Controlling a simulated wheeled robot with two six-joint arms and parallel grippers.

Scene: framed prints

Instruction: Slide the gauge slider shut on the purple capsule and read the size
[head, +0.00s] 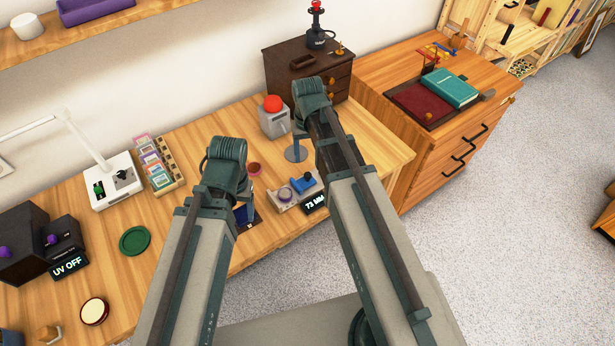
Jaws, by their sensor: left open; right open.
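The gauge (283,207) is a pale block near the front edge of the wooden bench, between my two arms. Its blue slider (303,184) stands on the right part, and its display (314,203) reads 73 MM. A small round greyish piece (285,195) sits at its left; I cannot tell whether this is the purple capsule. My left gripper (243,192) is open, left of the gauge and mostly hidden by its wrist. My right gripper (299,138) is open, beyond the gauge, partly hidden by its arm. Neither visibly touches the gauge.
A grey box with a red dome (273,116) and a dark drawer chest (283,62) stand behind. A card rack (158,163), a white lamp base (113,181), a green disc (135,240) and a UV OFF box (69,267) lie left. Bare wood surrounds the disc.

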